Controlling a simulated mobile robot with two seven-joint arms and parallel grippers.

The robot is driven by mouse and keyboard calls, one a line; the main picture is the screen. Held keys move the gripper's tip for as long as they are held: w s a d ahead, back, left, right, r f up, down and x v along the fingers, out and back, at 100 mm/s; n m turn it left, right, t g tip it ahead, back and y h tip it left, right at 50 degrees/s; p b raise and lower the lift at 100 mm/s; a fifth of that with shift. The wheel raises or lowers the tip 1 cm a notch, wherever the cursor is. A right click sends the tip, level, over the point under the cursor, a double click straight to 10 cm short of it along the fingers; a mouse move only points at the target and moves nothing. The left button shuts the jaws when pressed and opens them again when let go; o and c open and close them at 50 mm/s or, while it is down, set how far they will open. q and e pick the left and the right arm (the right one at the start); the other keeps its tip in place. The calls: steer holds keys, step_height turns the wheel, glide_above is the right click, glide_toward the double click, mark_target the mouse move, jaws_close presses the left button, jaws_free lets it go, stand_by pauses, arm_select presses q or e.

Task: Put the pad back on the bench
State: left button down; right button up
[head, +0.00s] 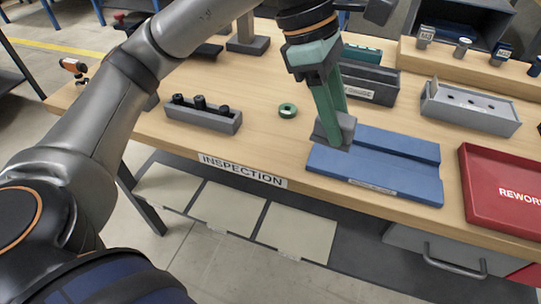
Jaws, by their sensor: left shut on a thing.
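My left gripper (334,126) points down over the left end of a blue grooved block (395,168) near the bench's front edge. Its green fingers are shut on a small dark grey block, which I take to be the pad (347,126). The fingers hide part of the pad. I cannot tell whether the pad touches the blue block or is just above it. The wooden bench (262,137) runs across the view. My right gripper is not in view.
A grey holder with black knobs (203,119) and a green ring (287,111) are to the left. A dark labelled bin (368,86) and a grey slotted block (470,107) stand behind. A red REWORK tray (482,209) is at right. Bare bench lies around the ring.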

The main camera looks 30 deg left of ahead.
arm_select(q)
steer(key=shift+d+n, duration=0.1)
steer(key=shift+n, duration=0.2)
steer(key=shift+a, duration=0.2)
steer(key=w+a+f, duration=0.1)
steer(key=a+f, duration=0.1)
steer(key=a, duration=0.2)
steer(key=w+a+f+b, duration=0.1)
steer(key=a+f, duration=0.2)
steer(key=a, duration=0.1)
steer(key=w+a+f, duration=0.1)
steer(key=a+f, duration=0.2)
steer(key=a, duration=0.1)
steer(key=shift+f, duration=0.2)
steer(key=shift+w+a+f+b, duration=0.1)
steer(key=shift+a+f+b, duration=0.25)
steer(key=shift+a+f, duration=0.25)
steer(key=shift+f, duration=1.65)
